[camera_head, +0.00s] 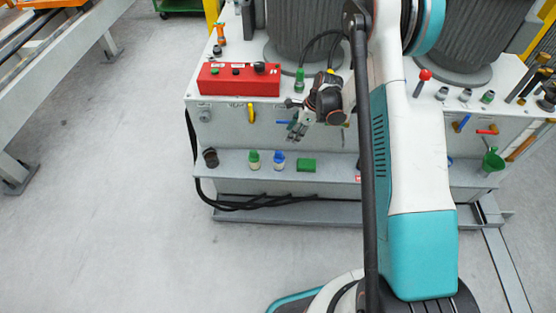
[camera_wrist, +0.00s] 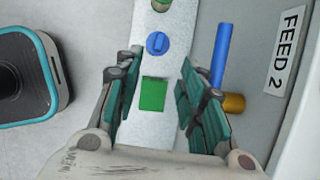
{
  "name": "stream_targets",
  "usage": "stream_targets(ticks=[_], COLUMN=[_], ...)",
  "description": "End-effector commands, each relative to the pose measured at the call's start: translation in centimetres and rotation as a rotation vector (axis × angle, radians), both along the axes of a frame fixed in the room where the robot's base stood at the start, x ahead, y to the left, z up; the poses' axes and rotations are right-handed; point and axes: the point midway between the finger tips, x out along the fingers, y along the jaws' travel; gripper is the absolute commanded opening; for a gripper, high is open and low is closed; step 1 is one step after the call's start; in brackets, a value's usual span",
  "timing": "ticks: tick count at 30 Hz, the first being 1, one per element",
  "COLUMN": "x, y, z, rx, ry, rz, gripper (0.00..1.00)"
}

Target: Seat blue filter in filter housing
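A small piece with a blue top and pale body, which looks like the blue filter (camera_head: 278,161), stands upright on the grey front shelf. In the wrist view the blue filter (camera_wrist: 157,43) shows from above as a blue disc with a raised bar, beyond my fingertips. My gripper (camera_head: 295,131) hangs in front of the machine's face, above the shelf. In the wrist view my gripper (camera_wrist: 152,88) has its fingers spread apart with nothing held. A green block (camera_wrist: 153,93) lies on the shelf below the gap between them. I cannot tell which part is the filter housing.
A green-topped piece (camera_head: 253,159) and a dark cup (camera_head: 210,157) stand on the shelf (camera_head: 232,168) to the left. A blue bar (camera_wrist: 220,55) and brass fitting (camera_wrist: 233,103) are close to my right finger. A red box (camera_head: 238,79) sits on top.

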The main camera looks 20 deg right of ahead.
Motion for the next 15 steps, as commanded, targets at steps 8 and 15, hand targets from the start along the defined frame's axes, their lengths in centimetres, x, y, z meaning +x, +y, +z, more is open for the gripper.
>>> stream_targets(ticks=[8, 15], x=[0.3, 1.0], y=[0.7, 2.3], z=[-3.1, -7.3], rx=[0.013, 0.012], ry=[0.017, 0.015], rz=[-0.025, -0.025], gripper=[0.37, 0.37])
